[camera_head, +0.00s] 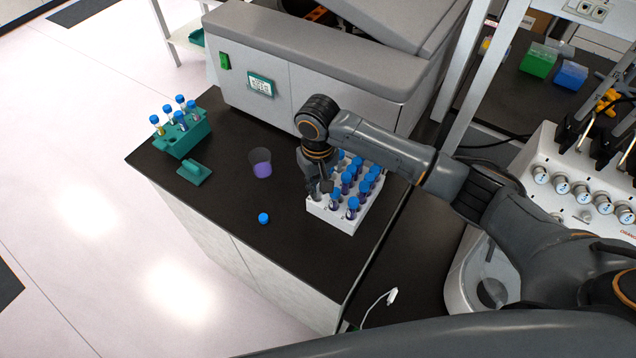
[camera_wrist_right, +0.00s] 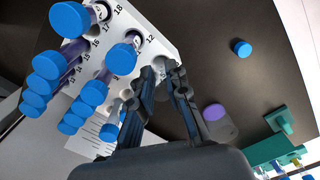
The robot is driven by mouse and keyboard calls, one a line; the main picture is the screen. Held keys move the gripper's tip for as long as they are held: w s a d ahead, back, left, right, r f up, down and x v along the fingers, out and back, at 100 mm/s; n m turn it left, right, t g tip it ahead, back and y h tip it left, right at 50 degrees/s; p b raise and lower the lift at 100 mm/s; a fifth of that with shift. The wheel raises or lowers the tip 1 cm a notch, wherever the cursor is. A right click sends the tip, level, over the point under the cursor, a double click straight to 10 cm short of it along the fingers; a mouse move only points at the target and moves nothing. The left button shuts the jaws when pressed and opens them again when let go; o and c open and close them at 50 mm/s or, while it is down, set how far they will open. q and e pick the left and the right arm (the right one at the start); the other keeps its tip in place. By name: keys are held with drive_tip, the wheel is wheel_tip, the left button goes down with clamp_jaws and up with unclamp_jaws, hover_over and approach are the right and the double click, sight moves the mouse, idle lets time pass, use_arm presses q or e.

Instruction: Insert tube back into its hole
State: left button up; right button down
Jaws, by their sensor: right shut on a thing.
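The white tube rack (camera_head: 333,217) stands at the right of the dark bench and holds several purple tubes with blue caps (camera_head: 352,203). In the right wrist view the rack (camera_wrist_right: 133,62) shows numbered holes, some of them empty. My right gripper (camera_head: 321,190) points down over the rack's left corner. In the wrist view its fingers (camera_wrist_right: 165,68) reach to the rack's edge near number 12. It is shut on a tube, which the fingers mostly hide; I cannot tell how deep it sits in a hole. My left gripper is not in view.
A loose blue cap (camera_head: 264,218) lies on the bench, left of the rack. A beaker with purple contents (camera_head: 261,163) stands behind it. A teal rack with tubes (camera_head: 187,140) and a small teal block (camera_head: 193,173) are at the left. A large grey machine (camera_head: 300,85) stands behind.

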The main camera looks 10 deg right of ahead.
drive_tip(key=shift+f, duration=0.1)
drive_tip(key=c, duration=1.3)
unclamp_jaws()
drive_tip(key=shift+o, duration=0.2)
wheel_tip(320, 180, up, 12)
